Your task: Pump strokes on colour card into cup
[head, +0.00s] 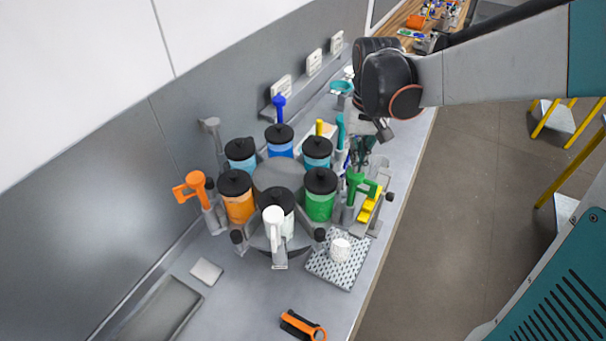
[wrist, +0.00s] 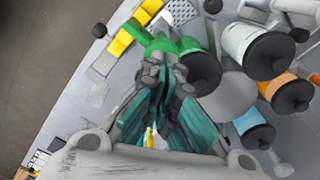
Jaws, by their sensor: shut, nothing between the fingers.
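A white cup (head: 341,247) stands on a perforated drip mat (head: 322,266) at the front of the carousel. Black-lidded drums ring the carousel: orange (head: 240,205), green (head: 320,203), white (head: 287,222) and several blue ones. The green pump handle (head: 358,182) stands beside the green drum; it also shows in the wrist view (wrist: 178,46). My gripper (head: 362,150) is shut and empty, above and behind the green handle. In the wrist view, its fingertips (wrist: 165,75) appear close to the green handle; contact cannot be told. I cannot identify the colour card.
An orange pump handle (head: 192,187) stands left and a white one (head: 273,228) in front. Three pale panels (head: 282,88) line the wall. An orange-black tool (head: 302,326) and grey tray (head: 165,312) lie near.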

